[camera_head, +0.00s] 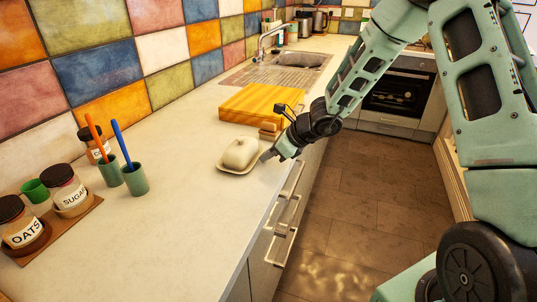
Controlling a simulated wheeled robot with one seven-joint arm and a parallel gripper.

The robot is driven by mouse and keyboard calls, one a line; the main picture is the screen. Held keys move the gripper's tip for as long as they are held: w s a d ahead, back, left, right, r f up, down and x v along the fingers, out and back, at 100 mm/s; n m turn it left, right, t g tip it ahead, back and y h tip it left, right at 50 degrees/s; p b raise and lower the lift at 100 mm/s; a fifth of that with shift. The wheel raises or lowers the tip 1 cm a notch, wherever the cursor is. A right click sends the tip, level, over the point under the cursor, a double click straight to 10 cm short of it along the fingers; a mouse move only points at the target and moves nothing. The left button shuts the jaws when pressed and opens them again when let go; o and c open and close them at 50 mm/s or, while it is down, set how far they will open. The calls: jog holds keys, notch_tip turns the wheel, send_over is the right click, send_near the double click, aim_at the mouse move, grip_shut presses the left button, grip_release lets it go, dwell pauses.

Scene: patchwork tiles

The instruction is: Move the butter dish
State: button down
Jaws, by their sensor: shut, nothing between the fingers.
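The butter dish (240,154) is cream-white, with a domed, knobbed lid on a flat rectangular base. It sits upright on the pale countertop close to the front edge. My gripper (265,157) is shut and empty. Its tip is at the right side of the dish, low near the base; I cannot tell whether they touch. My arm reaches in from the right over the counter's edge.
A wooden cutting board (262,103) lies behind the dish, with a small wooden block (269,130) nearby. A sink (285,68) is farther back. Jars, cups and toothbrushes stand at left. The counter left of the dish is clear.

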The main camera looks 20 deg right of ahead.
jog(key=w+a+p, duration=0.2)
jog(key=w+a, duration=0.2)
jog(key=w+a+p, duration=0.3)
jog(key=w+a, duration=0.2)
jog(key=w+a+p, duration=0.2)
jog(key=w+a, duration=0.2)
jog(key=shift+w+a+r+p, duration=0.3)
jog(key=shift+a, duration=0.05)
jog(key=shift+w+a+f+p, duration=0.25)
jog(key=shift+w+a+p, duration=0.1)
jog(key=shift+w, duration=0.05)
jog(key=shift+d+f, duration=0.1)
